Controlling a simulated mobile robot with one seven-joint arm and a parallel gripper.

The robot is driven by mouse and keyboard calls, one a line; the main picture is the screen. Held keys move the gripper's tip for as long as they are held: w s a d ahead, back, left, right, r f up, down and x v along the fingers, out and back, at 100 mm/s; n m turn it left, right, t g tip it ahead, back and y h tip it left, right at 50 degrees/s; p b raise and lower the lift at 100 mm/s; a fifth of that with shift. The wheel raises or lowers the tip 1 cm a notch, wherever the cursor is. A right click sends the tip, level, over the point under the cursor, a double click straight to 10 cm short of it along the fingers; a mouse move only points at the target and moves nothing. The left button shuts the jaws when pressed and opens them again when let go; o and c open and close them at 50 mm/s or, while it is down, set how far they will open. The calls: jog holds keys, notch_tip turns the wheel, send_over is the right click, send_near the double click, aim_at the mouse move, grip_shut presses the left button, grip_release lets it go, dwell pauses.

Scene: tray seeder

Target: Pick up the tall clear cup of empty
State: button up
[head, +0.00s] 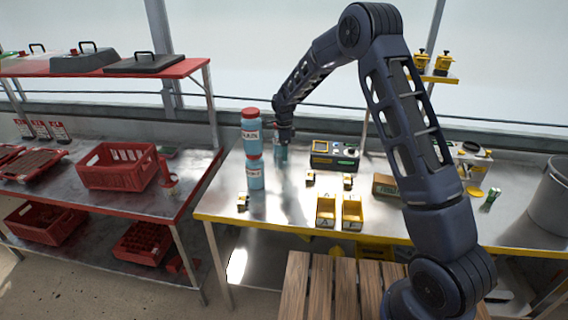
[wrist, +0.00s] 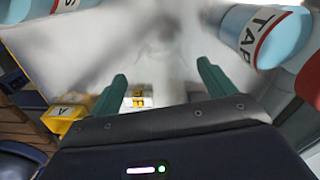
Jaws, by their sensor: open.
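My gripper (head: 281,153) points down over the back of the metal table in the head view, just right of the stacked blue containers. In the wrist view its two teal fingers (wrist: 161,86) are spread apart, with nothing clearly gripped between them. A pale, blurred shape shows beyond and between the fingers; I cannot tell whether it is the clear cup or a reflection on the metal. No clear cup can be made out with certainty in the head view, where the gripper and arm hide part of the table.
Blue containers, upper (head: 250,132) and lower (head: 255,175), stand close left of my gripper. A blue labelled container (wrist: 262,36) is near the right finger in the wrist view. Yellow bins (head: 326,211) line the front edge. A control box (head: 335,155) stands to the right.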

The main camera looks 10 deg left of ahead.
jog(key=shift+f, duration=2.7)
jog(key=c, duration=1.2)
jog(key=shift+o, duration=0.2)
